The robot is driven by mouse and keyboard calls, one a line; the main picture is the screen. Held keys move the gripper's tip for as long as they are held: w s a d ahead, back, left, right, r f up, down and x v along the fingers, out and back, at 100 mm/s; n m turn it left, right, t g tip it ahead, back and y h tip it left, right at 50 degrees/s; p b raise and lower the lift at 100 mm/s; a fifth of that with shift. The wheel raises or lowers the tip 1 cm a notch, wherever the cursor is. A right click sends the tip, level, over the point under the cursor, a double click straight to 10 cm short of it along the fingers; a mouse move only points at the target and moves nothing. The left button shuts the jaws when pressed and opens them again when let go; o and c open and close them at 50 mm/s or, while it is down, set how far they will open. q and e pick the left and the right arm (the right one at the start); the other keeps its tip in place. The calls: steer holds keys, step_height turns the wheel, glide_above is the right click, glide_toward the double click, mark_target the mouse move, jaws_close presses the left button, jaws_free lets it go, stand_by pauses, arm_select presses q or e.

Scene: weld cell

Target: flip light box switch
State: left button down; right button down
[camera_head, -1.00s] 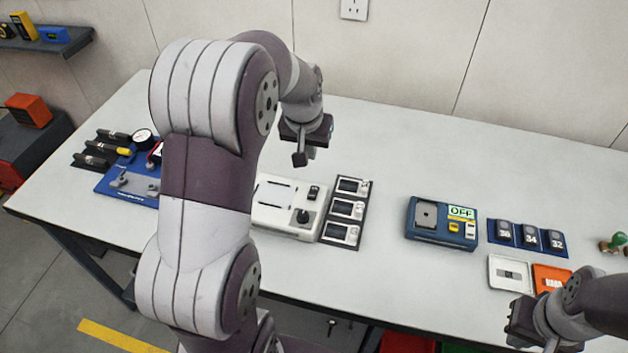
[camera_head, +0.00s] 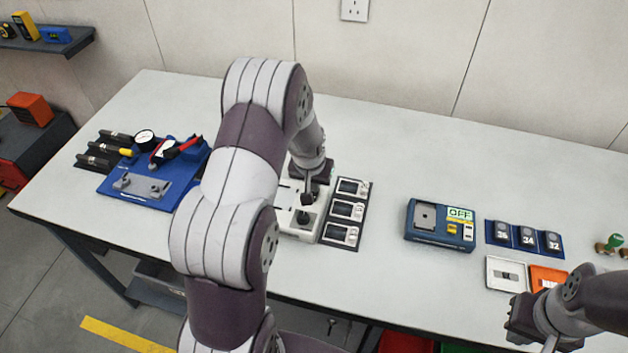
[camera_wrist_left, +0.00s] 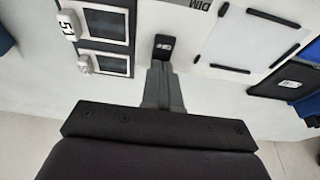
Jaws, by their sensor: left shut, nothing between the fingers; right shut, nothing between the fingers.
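The white light box (camera_head: 290,229) stands on the table left of centre, partly behind my left arm. My right gripper (camera_head: 522,322) is shut and empty at the lower right, away from the box.
A black holder with several dark-screened units (camera_head: 348,209) stands right beside the light box. A blue device reading OFF (camera_head: 440,238) is further right. A blue fixture board (camera_head: 130,190) with a gauge lies left. The table behind the box is clear.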

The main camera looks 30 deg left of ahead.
arm_select(q)
steer(key=shift+f, duration=0.25)
steer(key=shift+s, duration=0.15)
stand_by(0.3)
steer(key=shift+s+d+r, duration=0.1)
steer(key=shift+s+d, duration=0.1)
steer(key=shift+s, duration=0.45)
steer(key=shift+r, duration=0.1)
